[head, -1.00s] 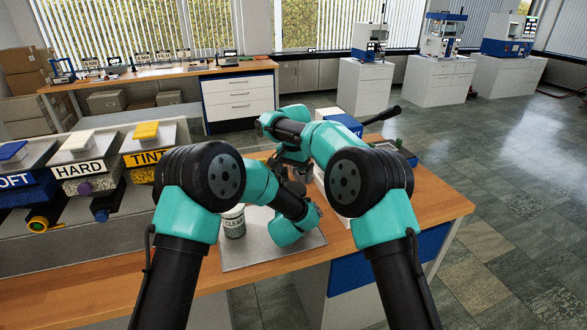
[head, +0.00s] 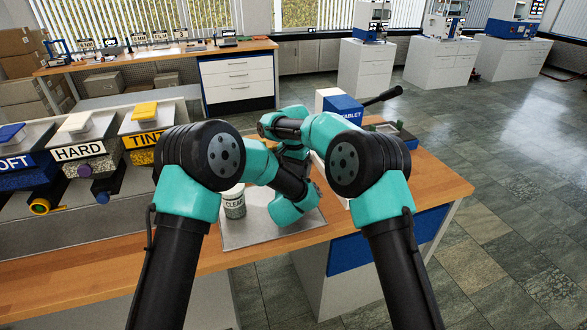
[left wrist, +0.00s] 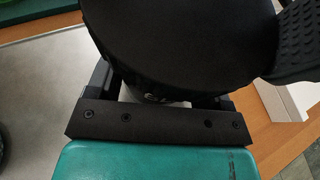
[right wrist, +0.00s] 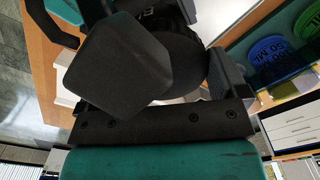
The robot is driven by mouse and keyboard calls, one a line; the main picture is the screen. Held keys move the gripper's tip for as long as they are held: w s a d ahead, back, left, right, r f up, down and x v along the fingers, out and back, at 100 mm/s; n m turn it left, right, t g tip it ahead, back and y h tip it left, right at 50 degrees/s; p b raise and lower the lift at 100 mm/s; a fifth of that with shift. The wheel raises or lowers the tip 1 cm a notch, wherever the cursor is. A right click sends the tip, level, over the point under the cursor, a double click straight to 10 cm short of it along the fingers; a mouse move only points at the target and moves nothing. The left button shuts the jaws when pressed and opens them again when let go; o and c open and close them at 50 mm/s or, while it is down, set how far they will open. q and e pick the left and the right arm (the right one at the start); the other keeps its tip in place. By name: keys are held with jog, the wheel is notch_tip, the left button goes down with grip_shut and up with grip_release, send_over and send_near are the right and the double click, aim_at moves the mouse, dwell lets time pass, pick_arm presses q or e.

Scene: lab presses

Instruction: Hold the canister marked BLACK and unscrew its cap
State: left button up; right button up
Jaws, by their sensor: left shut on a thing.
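The canister marked BLACK (left wrist: 155,98) is between the jaws of my left gripper (left wrist: 165,104), which is shut on it. Only a sliver of its label shows under the wide round black cap (left wrist: 180,40). The cap also shows in the right wrist view (right wrist: 188,62), partly behind a dark block. My right gripper (right wrist: 155,92) is at the cap, its jaws wide apart. In the left wrist view a ribbed black pad overlaps the cap's right edge; I cannot tell whether it touches. In the head view my arms hide the canister and grippers.
Hoppers marked HARD (head: 80,152) and TINT (head: 143,140) stand at the left.

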jog(key=c, duration=0.4)
jog(key=n, duration=0.6)
jog(key=shift+n, duration=0.4)
jog(key=o, duration=0.7)
jog(key=shift+r, duration=2.3)
